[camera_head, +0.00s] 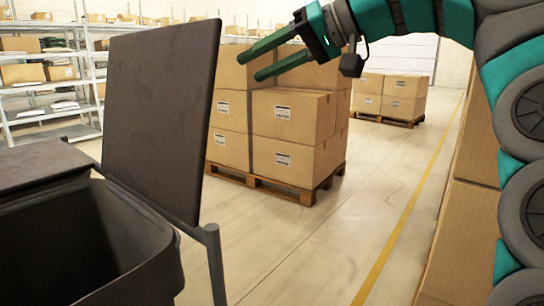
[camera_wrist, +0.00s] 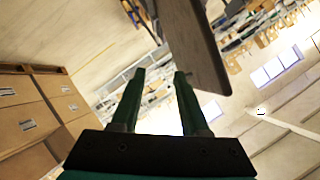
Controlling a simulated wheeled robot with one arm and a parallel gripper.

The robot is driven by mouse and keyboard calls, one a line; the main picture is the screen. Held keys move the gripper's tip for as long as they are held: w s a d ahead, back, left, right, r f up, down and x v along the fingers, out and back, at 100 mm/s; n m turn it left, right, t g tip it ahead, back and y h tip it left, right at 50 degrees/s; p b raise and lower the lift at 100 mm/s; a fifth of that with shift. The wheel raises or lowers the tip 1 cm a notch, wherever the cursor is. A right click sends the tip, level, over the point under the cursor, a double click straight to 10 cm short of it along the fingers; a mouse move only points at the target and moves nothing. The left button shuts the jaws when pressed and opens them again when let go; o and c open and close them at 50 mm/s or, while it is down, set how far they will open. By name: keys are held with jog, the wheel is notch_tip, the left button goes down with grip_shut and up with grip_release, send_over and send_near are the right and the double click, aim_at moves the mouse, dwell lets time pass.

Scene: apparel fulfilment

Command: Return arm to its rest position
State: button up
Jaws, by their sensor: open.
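My gripper (camera_head: 236,66) shows at the top middle of the head view, at the end of my raised teal and grey arm. Its two long green fingers point left and are apart, with nothing between them. In the wrist view my gripper (camera_wrist: 159,74) is also open and empty. In the head view the fingers overlap the stacked boxes behind, but how far apart they are in depth I cannot tell. The fingertips are to the right of the dark upright lid panel (camera_head: 160,110).
A dark open bin (camera_head: 150,262) stands at the lower left. Cartons (camera_head: 290,120) are stacked on a wooden pallet (camera_head: 308,195), with another carton stack (camera_head: 404,88) farther back. Shelving (camera_head: 50,115) lines the left. The floor (camera_head: 310,245) in the middle is clear, with a yellow line.

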jog(key=s+d+f+m+g+h, duration=0.1)
jog(key=s+f+h, duration=0.3)
jog(key=f, duration=0.9)
jog(key=s+d+f+m+g+h, duration=0.1)
jog(key=s+f+g+h, duration=0.15)
jog(key=s+f, duration=0.7)
jog(key=s+d+f+m+g+h, duration=0.1)
jog(key=s+d+f, duration=0.4)
jog(key=f, duration=0.3)
jog(key=s+d+f+m+g+h, duration=0.1)
jog(key=s+d+f, duration=0.3)
jog(key=f, duration=0.5)
jog(key=s+d+f+g+h, duration=0.1)
jog(key=s+d+f+h, duration=0.2)
jog(key=s+d+f, duration=0.2)
notch_tip(320, 180, down, 4)
jog(key=shift+s+d+f+m, duration=0.15)
jog(key=shift+s+d+m, duration=0.2)
jog(key=shift+s, duration=0.9)
jog(key=shift+a+h, duration=0.1)
jog(key=shift+h, duration=0.15)
